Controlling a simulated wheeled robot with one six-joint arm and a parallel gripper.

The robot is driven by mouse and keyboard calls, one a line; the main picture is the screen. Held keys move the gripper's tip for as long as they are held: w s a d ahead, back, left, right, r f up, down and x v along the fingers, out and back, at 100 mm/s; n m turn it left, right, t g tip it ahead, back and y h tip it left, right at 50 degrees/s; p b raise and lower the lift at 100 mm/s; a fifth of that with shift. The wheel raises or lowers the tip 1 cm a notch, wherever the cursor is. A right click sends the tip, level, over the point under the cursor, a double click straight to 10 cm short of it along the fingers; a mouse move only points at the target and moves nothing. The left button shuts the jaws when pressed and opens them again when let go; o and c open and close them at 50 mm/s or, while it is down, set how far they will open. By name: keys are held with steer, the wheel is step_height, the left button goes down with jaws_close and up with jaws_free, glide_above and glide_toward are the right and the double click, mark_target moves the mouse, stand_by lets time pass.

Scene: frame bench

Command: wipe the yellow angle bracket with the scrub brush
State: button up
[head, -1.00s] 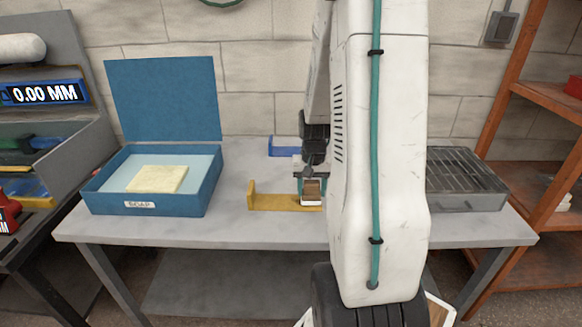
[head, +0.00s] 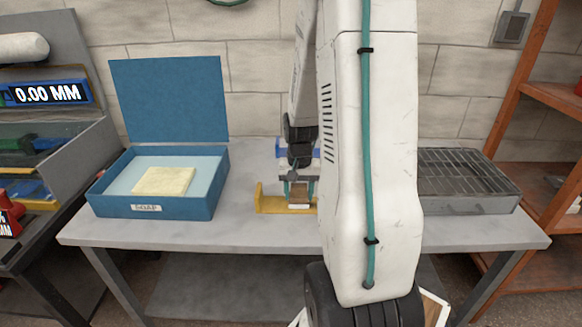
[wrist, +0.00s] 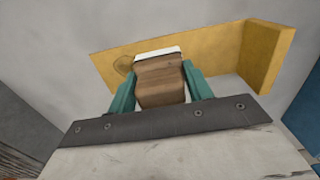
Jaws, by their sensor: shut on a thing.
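The yellow angle bracket (head: 272,206) lies on the grey bench with its upright flange at the left end. In the wrist view its flat plate (wrist: 215,48) runs behind the brush, with the flange at the right and a dark ring-like mark near the left end. My gripper (head: 301,188) is shut on the scrub brush (wrist: 160,82), a wooden block with a white edge between the teal fingers. The brush is over the bracket's plate, and I cannot tell whether it touches. My arm hides the bracket's right end in the head view.
An open blue box (head: 150,209) labelled SOAP, holding a pale yellow block (head: 163,181), stands left of the bracket. A blue object (head: 283,149) is behind my gripper. A grey grated tray (head: 468,194) stands at the right. Bare bench (head: 240,222) lies between box and bracket.

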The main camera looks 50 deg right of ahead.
mark_target(296, 185)
step_height(296, 185, up, 3)
steer(key=shift+w+a+f, duration=0.1)
steer(key=shift+w+a, duration=0.05)
steer(key=shift+w+r, duration=0.15)
steer(key=shift+r, duration=2.6)
